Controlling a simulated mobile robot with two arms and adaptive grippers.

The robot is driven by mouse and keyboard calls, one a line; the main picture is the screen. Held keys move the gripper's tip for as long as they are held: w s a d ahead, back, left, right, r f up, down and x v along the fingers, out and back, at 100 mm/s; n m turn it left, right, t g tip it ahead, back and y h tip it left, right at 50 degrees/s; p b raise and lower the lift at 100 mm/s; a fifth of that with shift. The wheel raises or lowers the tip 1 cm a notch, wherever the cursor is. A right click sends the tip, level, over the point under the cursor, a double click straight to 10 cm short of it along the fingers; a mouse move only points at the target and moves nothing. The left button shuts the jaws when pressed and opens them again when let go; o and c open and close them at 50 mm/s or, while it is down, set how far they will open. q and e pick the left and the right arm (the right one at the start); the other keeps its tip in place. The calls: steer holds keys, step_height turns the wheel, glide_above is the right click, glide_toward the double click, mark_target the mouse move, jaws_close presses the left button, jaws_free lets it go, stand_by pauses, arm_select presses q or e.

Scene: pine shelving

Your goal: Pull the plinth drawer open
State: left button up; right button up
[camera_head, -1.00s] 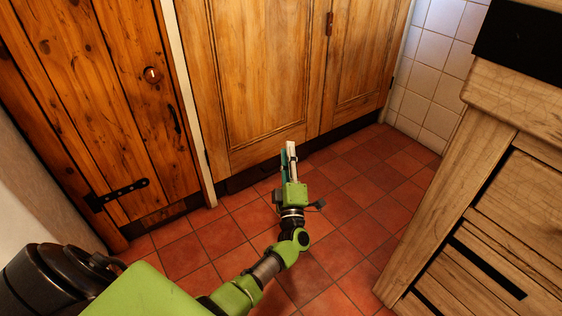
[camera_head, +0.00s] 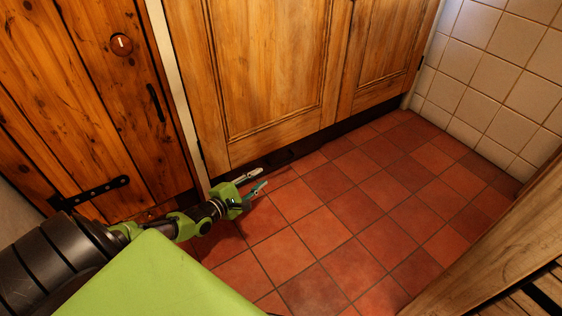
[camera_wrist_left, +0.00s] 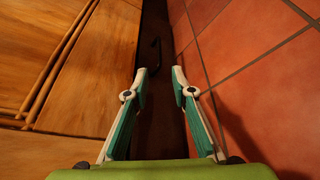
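The plinth drawer is in the dark strip (camera_head: 330,138) under the wooden cupboard, just above the floor. In the left wrist view its dark front (camera_wrist_left: 156,28) runs up the middle, between cupboard and tiles. A thin black hooked handle (camera_wrist_left: 155,58) shows there, beyond my fingertips. My left gripper (camera_head: 258,179) is low by the left part of the plinth, fingers pointing right along it. In the left wrist view the gripper (camera_wrist_left: 160,77) is open, with nothing between its fingers, and the handle is apart from them. My right gripper is not in view.
Panelled cupboard doors (camera_head: 265,70) rise above the plinth. A plank door (camera_head: 90,100) with black strap hinge stands left. The red tiled floor (camera_head: 350,215) is clear. A white tiled wall (camera_head: 500,75) is at right, and a wooden unit (camera_head: 490,250) stands at lower right.

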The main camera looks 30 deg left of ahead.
mark_target(281, 162)
arm_select(q)
steer(key=b+x, duration=0.8)
steer(key=x, duration=0.4)
steer(key=shift+f, duration=0.1)
steer(key=shift+w+b, duration=0.6)
jaws_close()
